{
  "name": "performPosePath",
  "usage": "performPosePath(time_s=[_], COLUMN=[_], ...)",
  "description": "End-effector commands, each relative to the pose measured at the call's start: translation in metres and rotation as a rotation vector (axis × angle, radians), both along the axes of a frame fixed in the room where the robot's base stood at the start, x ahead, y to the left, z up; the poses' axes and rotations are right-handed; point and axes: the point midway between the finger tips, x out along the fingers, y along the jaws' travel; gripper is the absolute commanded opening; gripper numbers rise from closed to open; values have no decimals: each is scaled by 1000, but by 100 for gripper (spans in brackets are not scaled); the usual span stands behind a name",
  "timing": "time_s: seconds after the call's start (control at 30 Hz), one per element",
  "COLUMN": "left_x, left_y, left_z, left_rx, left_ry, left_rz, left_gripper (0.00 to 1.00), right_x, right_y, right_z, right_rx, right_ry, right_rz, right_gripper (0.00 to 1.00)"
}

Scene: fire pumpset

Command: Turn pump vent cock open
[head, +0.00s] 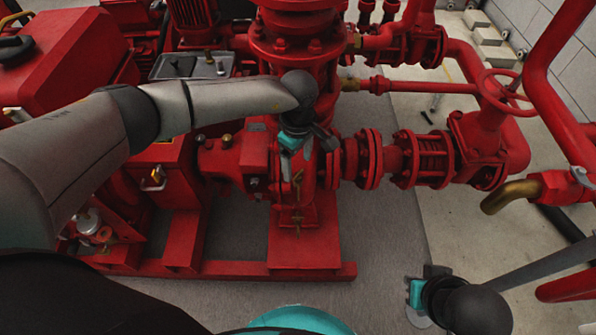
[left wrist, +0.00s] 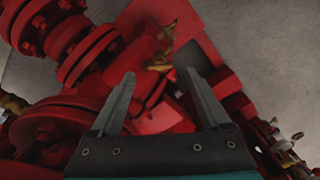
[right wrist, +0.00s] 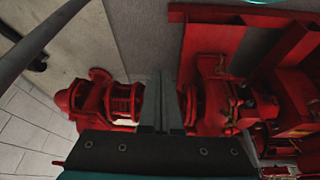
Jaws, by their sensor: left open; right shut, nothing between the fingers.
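The red pump casing (head: 310,180) stands in the middle of the head view. Small brass fittings (head: 297,180) show on its front face, one above the other. They look like cocks, but I cannot tell which is the vent cock or how its handle is turned. In the left wrist view a brass fitting (left wrist: 160,64) appears beyond and between the fingertips. My left gripper (left wrist: 160,76) is open and points toward it, with nothing between its fingers. In the head view its hand partly hides the casing. My right gripper (right wrist: 161,75) is shut and empty, away from the pump.
A red flanged pipe (head: 370,160) and valve run right from the pump. The red base frame (head: 305,255) lies below. The grey floor (head: 385,235) is clear between the pump and my right arm.

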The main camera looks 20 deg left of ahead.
Motion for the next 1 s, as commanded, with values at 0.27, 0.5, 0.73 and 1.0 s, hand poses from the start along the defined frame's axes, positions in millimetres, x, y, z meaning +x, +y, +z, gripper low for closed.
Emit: performPosePath(time_s=[0.27,0.5,0.73,1.0], left_x=[0,0,0,0], left_y=[-1,0,0,0], left_z=[-28,-32,-32,-31], left_rx=[-1,0,0,0], left_ry=[0,-1,-1,-1], left_rz=[-1,-1,-1,0], left_gripper=[80,80,71,41], right_x=[4,5,5,5], right_y=[5,7,7,7], right_z=[18,23,23,22], right_rx=[20,26,26,25], right_ry=[-72,-91,-90,-90], right_rz=[11,13,13,13], right_gripper=[0,0,0,0])
